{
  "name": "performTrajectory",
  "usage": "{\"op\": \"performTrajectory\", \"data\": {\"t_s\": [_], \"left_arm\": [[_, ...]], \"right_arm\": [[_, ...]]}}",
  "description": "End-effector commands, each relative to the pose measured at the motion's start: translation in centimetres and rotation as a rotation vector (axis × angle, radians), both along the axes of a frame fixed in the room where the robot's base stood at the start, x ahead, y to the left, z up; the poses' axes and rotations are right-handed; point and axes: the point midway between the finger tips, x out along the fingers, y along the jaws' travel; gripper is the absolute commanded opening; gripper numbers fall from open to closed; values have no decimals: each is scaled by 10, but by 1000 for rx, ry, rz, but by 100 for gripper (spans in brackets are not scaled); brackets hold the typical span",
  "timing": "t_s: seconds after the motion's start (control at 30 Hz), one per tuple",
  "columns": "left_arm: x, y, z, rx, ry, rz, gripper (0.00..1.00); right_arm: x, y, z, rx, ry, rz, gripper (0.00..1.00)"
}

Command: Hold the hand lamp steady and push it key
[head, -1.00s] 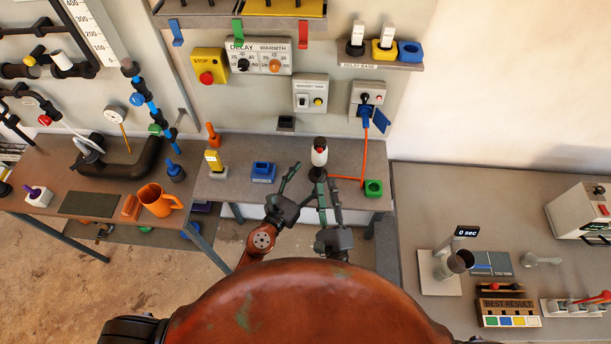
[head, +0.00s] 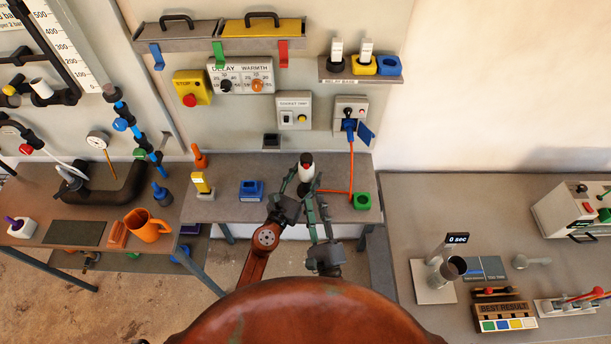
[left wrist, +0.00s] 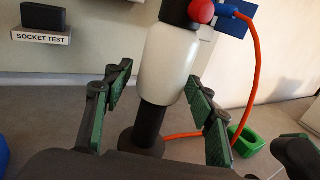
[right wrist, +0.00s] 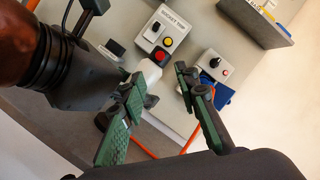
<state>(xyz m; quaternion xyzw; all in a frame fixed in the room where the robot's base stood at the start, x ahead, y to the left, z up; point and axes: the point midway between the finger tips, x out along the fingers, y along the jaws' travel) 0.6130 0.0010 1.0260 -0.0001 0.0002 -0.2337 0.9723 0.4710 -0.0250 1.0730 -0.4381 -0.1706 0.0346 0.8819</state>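The hand lamp (head: 306,170) stands upright on the middle table, with a white body, black stem and round base, and dark top with a red knob. In the left wrist view its white body (left wrist: 170,62) stands between the fingers of my left gripper (left wrist: 158,82), which are spread with gaps on both sides. My left gripper also shows in the head view (head: 302,182). My right gripper (head: 318,203) is open and empty on the near side of the lamp. In the right wrist view the lamp (right wrist: 151,72) is partly hidden beyond its spread fingers (right wrist: 160,76).
An orange cable (head: 351,165) runs from the blue plug (head: 349,126) to the lamp area. A green holder (head: 362,201) stands right of the lamp, a blue block (head: 251,189) left. My two grippers are close together.

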Motion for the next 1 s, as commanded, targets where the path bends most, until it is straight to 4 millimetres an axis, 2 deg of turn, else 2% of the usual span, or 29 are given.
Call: {"op": "performTrajectory", "data": {"t_s": [0.07,0.67,1.0], "left_arm": [[0,0,0,0,0,0,44],[0,0,0,0,0,0,3],[0,0,0,0,0,0,2]], "right_arm": [[0,0,0,0,0,0,29],[0,0,0,0,0,0,29],[0,0,0,0,0,0,7]]}}
